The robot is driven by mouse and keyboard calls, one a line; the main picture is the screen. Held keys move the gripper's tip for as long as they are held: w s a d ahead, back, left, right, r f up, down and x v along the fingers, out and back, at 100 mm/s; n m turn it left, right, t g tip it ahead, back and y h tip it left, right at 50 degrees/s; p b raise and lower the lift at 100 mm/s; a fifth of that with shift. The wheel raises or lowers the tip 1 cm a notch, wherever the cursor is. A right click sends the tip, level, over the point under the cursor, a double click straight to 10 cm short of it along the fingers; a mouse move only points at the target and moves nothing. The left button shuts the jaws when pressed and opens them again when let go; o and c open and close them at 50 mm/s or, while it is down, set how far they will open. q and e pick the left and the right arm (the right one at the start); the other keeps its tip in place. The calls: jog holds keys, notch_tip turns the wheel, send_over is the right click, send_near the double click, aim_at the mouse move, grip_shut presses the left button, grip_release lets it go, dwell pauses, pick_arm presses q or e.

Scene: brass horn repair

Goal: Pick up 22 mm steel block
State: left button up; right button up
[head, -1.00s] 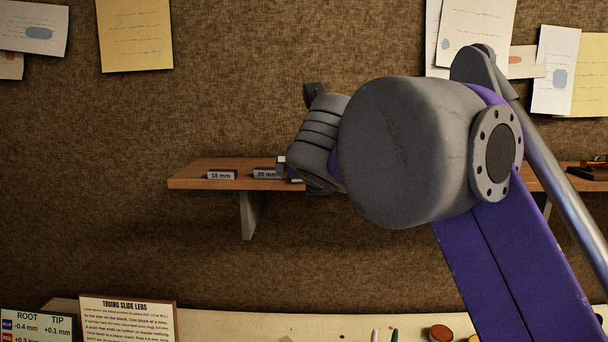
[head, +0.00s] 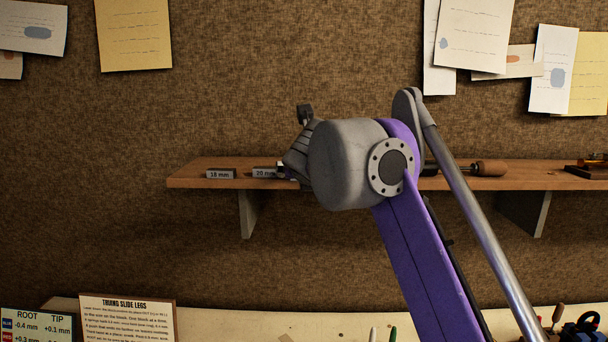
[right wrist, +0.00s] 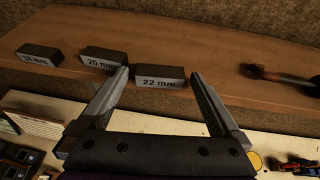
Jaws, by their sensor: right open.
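The 22 mm steel block (right wrist: 160,83), dark on top with a light labelled front, sits on the wooden shelf. In the right wrist view my right gripper (right wrist: 159,73) is open, with one fingertip on each side of this block and a gap on both sides. Whether the tips reach past its front face is hard to tell. In the head view my right arm covers the 22 mm block, and only a bit of the gripper (head: 283,170) shows beside the 20 mm block. My left gripper is in neither view.
The 20 mm block (right wrist: 103,61) stands just left of the 22 mm block, close to the left finger. The 18 mm block (head: 221,174) is farther left. A wooden-handled tool (head: 487,168) lies to the right on the shelf (head: 530,180). A workbench (head: 250,318) is below.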

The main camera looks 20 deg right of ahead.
jog(key=c, duration=1.5)
jog(key=shift+s+r, duration=0.1)
jog(key=shift+r, duration=0.05)
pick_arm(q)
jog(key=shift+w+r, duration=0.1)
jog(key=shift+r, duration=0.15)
pick_arm(e)
notch_tip(320, 180, up, 8)
jog(key=p, duration=0.4)
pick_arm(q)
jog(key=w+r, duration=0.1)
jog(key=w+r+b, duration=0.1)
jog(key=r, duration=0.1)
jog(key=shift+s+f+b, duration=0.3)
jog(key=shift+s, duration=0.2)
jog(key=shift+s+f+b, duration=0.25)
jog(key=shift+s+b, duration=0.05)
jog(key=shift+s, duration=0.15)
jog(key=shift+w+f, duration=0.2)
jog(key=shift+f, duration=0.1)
pick_arm(e)
jog(key=s+a, duration=0.2)
jog(key=s, duration=0.4)
jog(key=s+a+f, duration=0.1)
jog(key=s, duration=0.5)
jog(key=s+a, duration=0.2)
jog(key=s, duration=0.5)
jog(key=shift+a+f, duration=0.15)
jog(key=shift+a, duration=0.15)
